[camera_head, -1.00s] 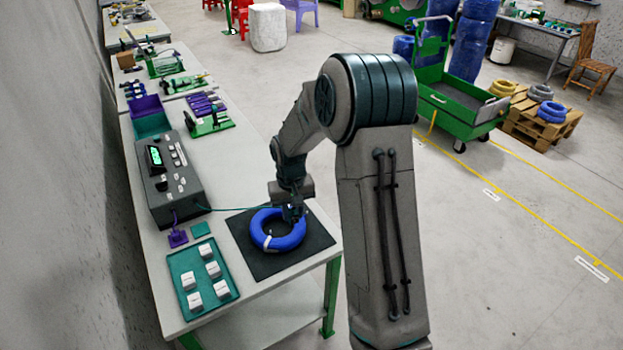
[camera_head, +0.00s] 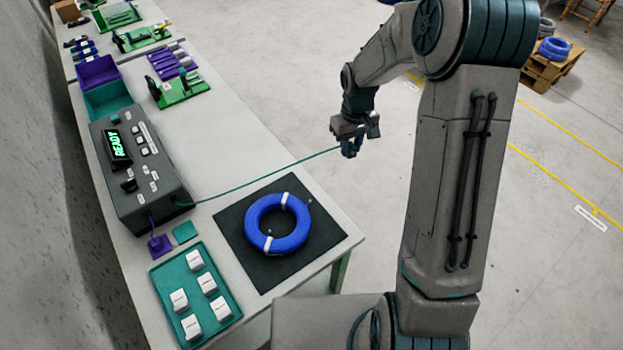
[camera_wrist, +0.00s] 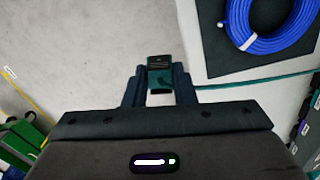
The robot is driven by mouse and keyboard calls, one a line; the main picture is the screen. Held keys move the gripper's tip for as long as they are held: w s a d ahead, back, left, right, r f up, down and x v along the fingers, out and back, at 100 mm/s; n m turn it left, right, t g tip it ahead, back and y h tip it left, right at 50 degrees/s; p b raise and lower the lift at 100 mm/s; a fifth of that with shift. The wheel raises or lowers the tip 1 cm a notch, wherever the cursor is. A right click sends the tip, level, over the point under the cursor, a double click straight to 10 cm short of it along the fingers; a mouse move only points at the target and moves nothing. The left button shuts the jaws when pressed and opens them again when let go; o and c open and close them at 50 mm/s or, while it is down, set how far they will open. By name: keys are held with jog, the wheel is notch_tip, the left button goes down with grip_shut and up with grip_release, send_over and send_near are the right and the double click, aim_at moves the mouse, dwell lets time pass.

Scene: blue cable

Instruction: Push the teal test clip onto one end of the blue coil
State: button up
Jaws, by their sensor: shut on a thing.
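My gripper (camera_head: 350,150) is off to the right of the bench, apart from the coil and past the bench's long edge. In the wrist view my gripper (camera_wrist: 160,82) is shut on the teal test clip (camera_wrist: 160,84), which shows dark and teal between the fingers. A thin teal lead (camera_head: 262,174) runs nearly straight from the tester (camera_head: 140,180) to the gripper. The blue coil (camera_head: 301,228), with white ties, lies flat on a black mat (camera_head: 234,222); it also shows in the wrist view (camera_wrist: 255,42).
The tester display reads READY. A purple clip (camera_head: 160,246) and a small teal pad (camera_head: 185,232) lie in front of it. A teal tray (camera_head: 168,275) holds several white blocks. Purple and teal bins (camera_head: 108,98) stand behind. Floor lies under my gripper.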

jog(key=s+a+f+n+b, duration=0.1)
jog(key=a+f+n+b, duration=0.1)
jog(key=n, duration=0.4)
jog(key=s+a+f+n+b, duration=0.2)
jog(key=a+f+n+b, duration=0.1)
jog(key=a+n+b, duration=0.2)
jog(key=s+a+f+n+b, duration=0.2)
jog(key=a+n+b, duration=0.1)
jog(key=n, duration=0.6)
jog(key=shift+a+f+b, duration=0.35)
jog(key=shift+a, duration=0.15)
jog(key=shift+n, duration=0.3)
jog(key=shift+f+b, duration=1.85)
jog(key=shift+f, duration=0.75)
jog(key=shift+f+b, duration=0.3)
jog(key=shift+f, duration=0.8)
jog(key=o, duration=1.2)
jog(key=shift+c, duration=0.2)
